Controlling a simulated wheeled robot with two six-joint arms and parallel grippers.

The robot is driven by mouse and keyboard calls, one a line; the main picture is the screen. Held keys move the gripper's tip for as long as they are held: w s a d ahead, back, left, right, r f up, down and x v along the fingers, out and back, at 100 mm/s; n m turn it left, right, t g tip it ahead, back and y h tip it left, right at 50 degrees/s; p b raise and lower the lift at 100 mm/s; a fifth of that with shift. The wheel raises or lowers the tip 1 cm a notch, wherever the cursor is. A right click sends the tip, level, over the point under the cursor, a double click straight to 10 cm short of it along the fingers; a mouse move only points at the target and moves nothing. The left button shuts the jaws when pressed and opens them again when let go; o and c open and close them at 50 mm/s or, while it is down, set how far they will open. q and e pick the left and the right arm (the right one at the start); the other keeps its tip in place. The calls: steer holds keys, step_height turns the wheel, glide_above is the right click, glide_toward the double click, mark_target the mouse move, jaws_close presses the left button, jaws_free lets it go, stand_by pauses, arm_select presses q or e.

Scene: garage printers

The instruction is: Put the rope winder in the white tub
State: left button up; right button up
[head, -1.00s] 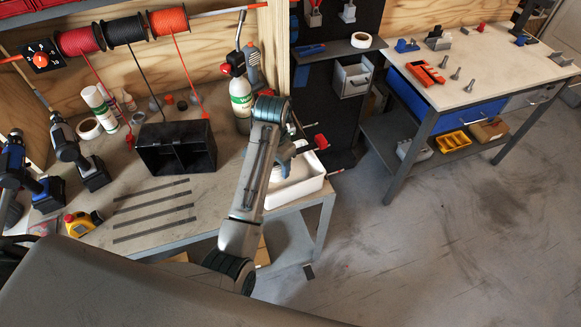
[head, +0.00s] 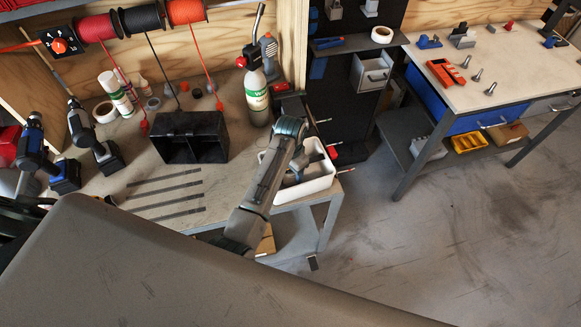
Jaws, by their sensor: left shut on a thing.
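The white tub (head: 322,181) stands at the right end of the near workbench. My left arm reaches up across the bench. Its gripper (head: 300,163) is at the tub, over or inside its left part; I cannot tell how deep. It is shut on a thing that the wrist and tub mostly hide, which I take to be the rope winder. I cannot tell whether it touches the tub floor. My right gripper is not in view.
A black divided bin (head: 190,137) stands left of the tub, and a gas torch bottle (head: 257,97) behind it. Cordless drills (head: 92,140) stand at the left. Red-tipped items stick out by the tub's right side. A second bench (head: 480,85) stands at the right, with open floor before it.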

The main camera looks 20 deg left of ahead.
arm_select(q)
steer(key=shift+s, duration=0.15)
steer(key=o, duration=1.2)
steer(key=shift+f, duration=0.1)
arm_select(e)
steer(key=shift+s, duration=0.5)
